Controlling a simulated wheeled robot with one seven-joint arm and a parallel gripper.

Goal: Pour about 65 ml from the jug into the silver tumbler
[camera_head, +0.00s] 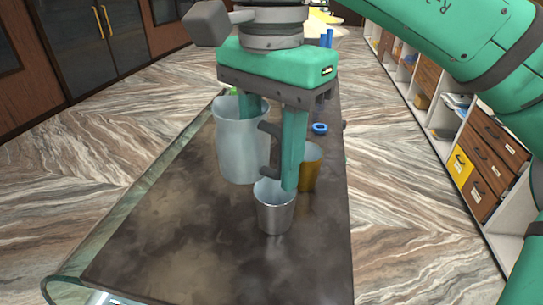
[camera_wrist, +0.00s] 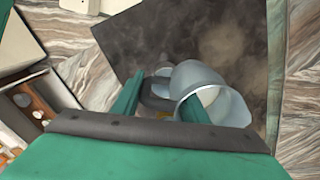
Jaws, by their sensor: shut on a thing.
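The jug (camera_head: 240,145) is pale and translucent with a dark handle (camera_head: 268,150). It looks close to upright, left of and behind the silver tumbler (camera_head: 275,212); I cannot tell whether its base touches the counter. My gripper (camera_head: 272,150) points down and is shut on the jug at its handle side, one finger in front of the handle. In the wrist view the jug (camera_wrist: 188,75) shows its open mouth, with something cream-coloured inside, beside my gripper (camera_wrist: 160,100). The silver tumbler stands upright on the counter, its rim just below the right fingertip. I cannot make out its contents.
An amber cup (camera_head: 311,170) stands close behind the silver tumbler. A blue ring (camera_head: 320,128) lies farther back near the right edge. The dark counter (camera_head: 190,240) is clear in front and at left, with a glass edge (camera_head: 135,195) along its left side.

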